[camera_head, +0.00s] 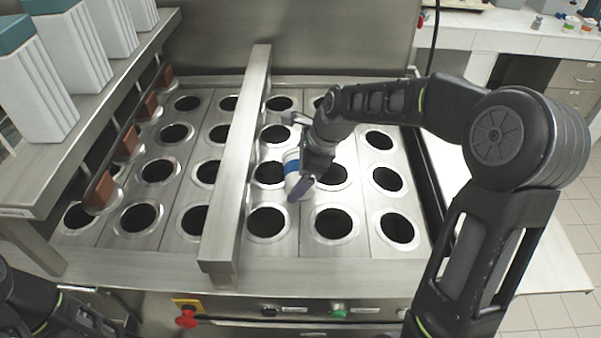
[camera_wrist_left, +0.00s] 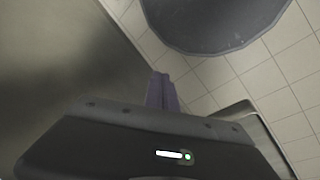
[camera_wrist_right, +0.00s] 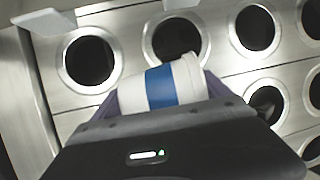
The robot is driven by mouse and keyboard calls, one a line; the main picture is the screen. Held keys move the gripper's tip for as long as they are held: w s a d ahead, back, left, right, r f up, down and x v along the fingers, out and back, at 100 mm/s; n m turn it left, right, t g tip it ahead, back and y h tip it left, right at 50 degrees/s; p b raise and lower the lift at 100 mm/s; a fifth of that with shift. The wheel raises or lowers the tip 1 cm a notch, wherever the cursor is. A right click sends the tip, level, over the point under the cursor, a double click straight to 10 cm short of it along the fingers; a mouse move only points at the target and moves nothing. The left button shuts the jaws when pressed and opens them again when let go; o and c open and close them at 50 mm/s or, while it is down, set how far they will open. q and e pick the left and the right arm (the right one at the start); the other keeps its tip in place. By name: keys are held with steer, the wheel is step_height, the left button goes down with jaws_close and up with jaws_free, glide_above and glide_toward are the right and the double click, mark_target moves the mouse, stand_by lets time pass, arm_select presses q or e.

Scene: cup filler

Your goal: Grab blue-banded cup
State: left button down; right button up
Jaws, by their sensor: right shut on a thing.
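The blue-banded cup (camera_head: 292,168) is white with a wide blue band. In the head view it is between the fingers of my right gripper (camera_head: 298,157), above the right part of the plate of round holes. In the right wrist view the cup (camera_wrist_right: 172,84) lies across between the two purple fingers, which are shut on its sides. Part of the cup is hidden behind the gripper. My left gripper (camera_wrist_left: 163,92) shows in the left wrist view with its purple fingers together and nothing between them.
A raised metal bar (camera_head: 238,165) crosses the hole plate (camera_head: 330,262) left of the cup. A shelf with tall white containers (camera_head: 38,85) stands at the left. A red knob (camera_head: 186,317) is on the front panel. A white counter (camera_head: 510,35) is at the back right.

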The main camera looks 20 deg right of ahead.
mark_target(296, 165)
step_height(296, 165, up, 10)
steer(key=shift+b, duration=0.55)
